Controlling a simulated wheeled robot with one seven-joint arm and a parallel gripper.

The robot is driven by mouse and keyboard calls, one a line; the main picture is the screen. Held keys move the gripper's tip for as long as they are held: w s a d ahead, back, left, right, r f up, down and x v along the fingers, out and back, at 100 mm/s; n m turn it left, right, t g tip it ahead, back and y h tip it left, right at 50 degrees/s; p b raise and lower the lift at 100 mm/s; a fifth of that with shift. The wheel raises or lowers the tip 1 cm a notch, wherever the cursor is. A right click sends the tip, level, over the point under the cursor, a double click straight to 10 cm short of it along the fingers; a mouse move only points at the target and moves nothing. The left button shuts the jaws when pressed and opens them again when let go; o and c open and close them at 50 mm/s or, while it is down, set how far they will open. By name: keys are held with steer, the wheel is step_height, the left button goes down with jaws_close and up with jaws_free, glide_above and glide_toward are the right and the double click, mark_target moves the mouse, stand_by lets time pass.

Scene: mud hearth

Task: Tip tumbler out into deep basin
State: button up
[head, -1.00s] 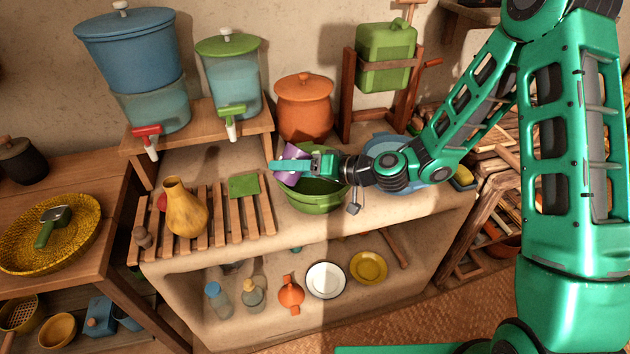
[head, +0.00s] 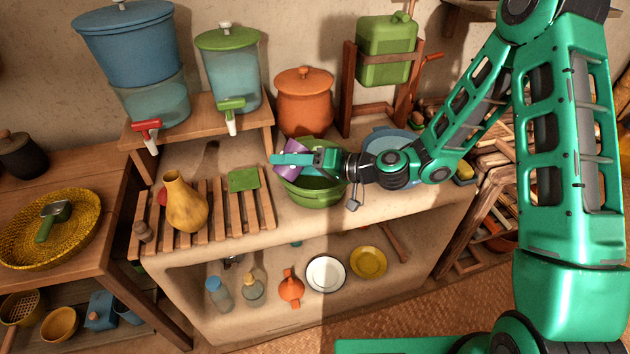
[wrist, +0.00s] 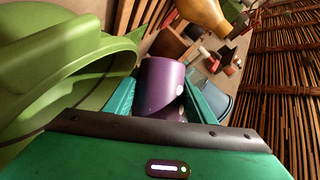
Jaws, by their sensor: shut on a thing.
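My gripper (head: 290,159) is shut on a purple tumbler (head: 288,150), which it holds over the left part of a deep green basin (head: 312,198) on the counter. The tumbler is tilted, not upright. In the wrist view the tumbler (wrist: 161,88) sits between the two teal fingers, with the green basin (wrist: 60,75) close by on the left. I cannot see inside the tumbler or tell whether anything runs out of it. My gripper hides part of the basin's opening.
A blue basin (head: 388,142) stands right of the green one, partly behind my arm. An orange lidded pot (head: 304,105) stands behind. To the left are a slatted rack (head: 222,215) with a yellow gourd-like jug (head: 185,205) and a green cloth (head: 243,180).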

steer(key=shift+w+d+r+m+y, duration=0.1)
steer(key=shift+r+m+y, duration=0.8)
steer(key=shift+m, duration=0.3)
stand_by(1.2)
steer(key=shift+w+d+f+m+y, duration=0.3)
steer(key=shift+w+d+m, duration=0.35)
steer(key=shift+m, duration=0.15)
stand_by(0.6)
steer(key=shift+w+d+r+m+y, duration=0.15)
steer(key=shift+r+m+y, duration=0.25)
steer(key=shift+m, duration=0.3)
stand_by(0.6)
